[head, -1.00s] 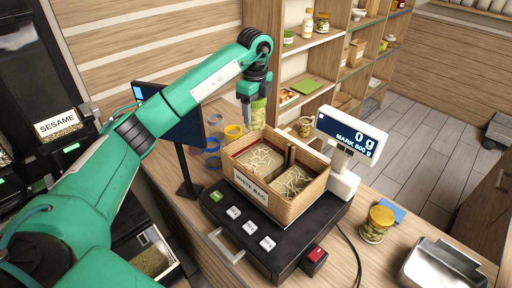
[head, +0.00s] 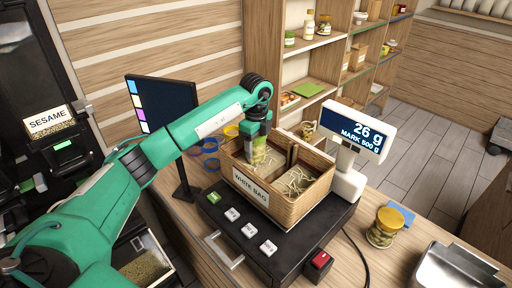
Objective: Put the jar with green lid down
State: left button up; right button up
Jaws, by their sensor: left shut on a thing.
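The jar with green lid (head: 259,155) is in the left compartment of the wooden box labelled WHITE BAG (head: 289,211). Its lower part is among pale shredded filler, and its lid is mostly hidden by the gripper. My left gripper (head: 258,139) comes down from above and is shut on the jar. The box stands on the black scale (head: 262,265), whose display (head: 354,131) reads 26 g and MARK 500 g. My right gripper is not in view.
A jar with a yellow lid (head: 384,228) stands right of the scale near a metal tray (head: 450,268). A monitor (head: 162,103) stands behind my left arm. Shelves (head: 310,45) with jars rise at the back.

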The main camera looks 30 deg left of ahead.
pick_arm(q)
jog(key=shift+r, duration=0.1)
jog(key=o, duration=1)
jog(key=shift+o, duration=1.1)
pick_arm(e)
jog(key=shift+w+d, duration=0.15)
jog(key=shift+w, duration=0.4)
pick_arm(q)
notch_tip(320, 180, up, 11)
jog(key=p, duration=0.5)
jog(key=shift+p, duration=0.3)
jog(key=shift+r, duration=0.5)
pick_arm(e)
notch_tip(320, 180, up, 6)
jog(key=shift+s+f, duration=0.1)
